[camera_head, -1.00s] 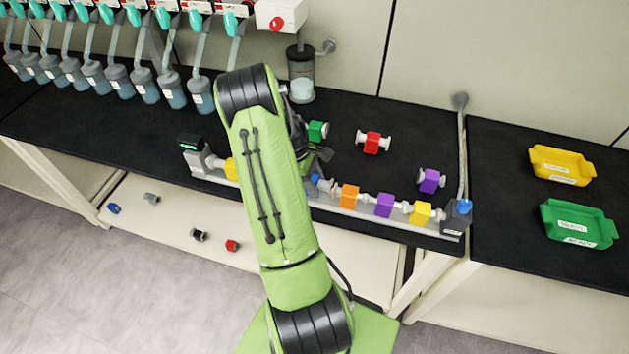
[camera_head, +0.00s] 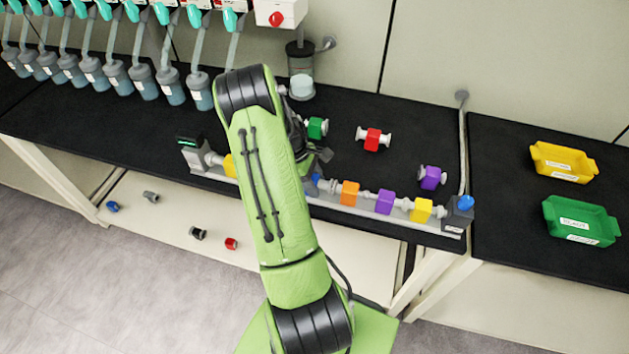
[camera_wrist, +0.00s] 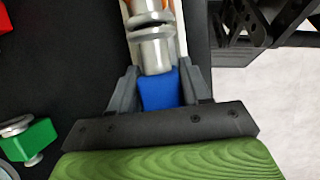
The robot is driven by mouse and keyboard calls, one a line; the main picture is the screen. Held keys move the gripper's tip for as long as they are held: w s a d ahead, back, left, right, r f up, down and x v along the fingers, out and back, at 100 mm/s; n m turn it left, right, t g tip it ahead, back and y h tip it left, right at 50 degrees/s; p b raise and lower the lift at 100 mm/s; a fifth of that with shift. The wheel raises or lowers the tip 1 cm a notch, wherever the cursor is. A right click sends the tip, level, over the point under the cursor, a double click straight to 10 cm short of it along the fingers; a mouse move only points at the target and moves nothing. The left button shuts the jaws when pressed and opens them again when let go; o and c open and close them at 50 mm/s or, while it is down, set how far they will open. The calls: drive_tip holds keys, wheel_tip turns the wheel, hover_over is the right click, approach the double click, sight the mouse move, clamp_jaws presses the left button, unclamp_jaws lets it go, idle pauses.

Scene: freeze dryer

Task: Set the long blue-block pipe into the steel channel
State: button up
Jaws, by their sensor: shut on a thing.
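The blue block (camera_wrist: 158,90) of the pipe sits between the two fingers of my gripper (camera_wrist: 159,88) in the wrist view, and the gripper is shut on it. A grey metal flange end (camera_wrist: 155,52) of the pipe points away from the block, in line with the channel. The steel channel (camera_head: 377,217) runs along the front edge of the black bench and shows as a pale strip in the wrist view. In the head view my arm hides most of the gripper and held pipe; a bit of blue shows beside it. I cannot tell whether the pipe is fully seated.
Orange (camera_head: 349,193), purple (camera_head: 385,202) and yellow (camera_head: 422,210) block pipes lie in the channel to the right. Loose green (camera_head: 317,128), red (camera_head: 372,139) and purple (camera_head: 432,177) pieces lie behind it. Yellow (camera_head: 563,177) and green (camera_head: 582,236) trays stand far right.

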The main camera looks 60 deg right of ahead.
drive_tip(key=o, duration=1.4)
drive_tip(key=shift+c, duration=0.2)
drive_tip(key=p+v, duration=0.2)
drive_tip(key=v, duration=1.3)
drive_tip(key=shift+r, duration=0.35)
drive_tip(key=shift+w+r, duration=0.1)
